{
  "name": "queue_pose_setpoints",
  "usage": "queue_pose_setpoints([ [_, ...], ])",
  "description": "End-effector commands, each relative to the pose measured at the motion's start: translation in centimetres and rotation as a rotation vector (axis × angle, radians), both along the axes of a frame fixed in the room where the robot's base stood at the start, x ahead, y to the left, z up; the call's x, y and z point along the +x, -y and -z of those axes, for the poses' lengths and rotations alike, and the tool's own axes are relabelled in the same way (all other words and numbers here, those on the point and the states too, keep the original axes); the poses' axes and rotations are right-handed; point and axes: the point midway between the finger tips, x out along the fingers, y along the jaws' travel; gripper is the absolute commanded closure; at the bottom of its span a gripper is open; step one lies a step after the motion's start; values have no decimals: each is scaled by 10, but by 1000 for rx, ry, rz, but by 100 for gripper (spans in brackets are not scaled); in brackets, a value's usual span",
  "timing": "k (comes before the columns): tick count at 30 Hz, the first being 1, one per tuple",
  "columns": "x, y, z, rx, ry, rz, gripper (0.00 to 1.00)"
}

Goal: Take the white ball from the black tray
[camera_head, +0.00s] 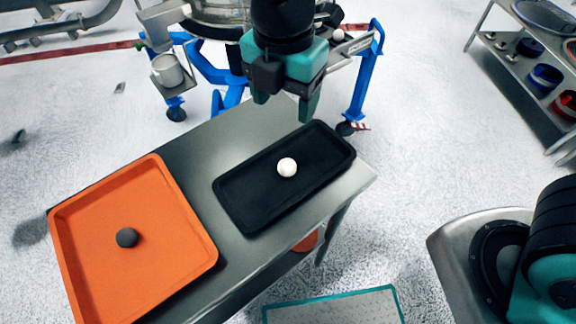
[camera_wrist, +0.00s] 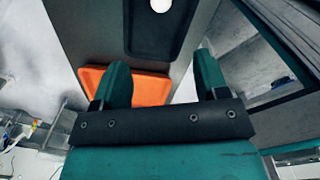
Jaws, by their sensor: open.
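The white ball (camera_head: 287,167) lies in the black tray (camera_head: 241,206), near its middle. In the wrist view the ball (camera_wrist: 160,5) shows at the top edge, partly cut off, in the black tray (camera_wrist: 150,42). My gripper (camera_head: 286,108) is open and empty. In the head view it hangs above the far side of the tray, apart from the ball. In the wrist view its two teal fingers (camera_wrist: 162,75) stand apart with nothing between them.
An orange tray (camera_head: 185,269) with a dark grey ball (camera_head: 127,237) sits left on the metal table (camera_head: 200,150). A blue-legged frame (camera_head: 362,85) with a small white ball (camera_head: 338,35) stands behind. A shelf (camera_head: 520,75) with blue and red containers is at right.

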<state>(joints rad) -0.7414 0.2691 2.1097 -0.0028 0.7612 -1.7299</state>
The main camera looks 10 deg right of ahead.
Motion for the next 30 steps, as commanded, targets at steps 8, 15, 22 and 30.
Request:
queue_pose_setpoints([
  [8,-1,1,56,-9,-6,-17,33],
  [15,0,1,104,-7,-4,-15,33],
  [22,0,1,122,-4,-2,-15,33],
  [30,0,4,160,-5,-3,-15,33],
])
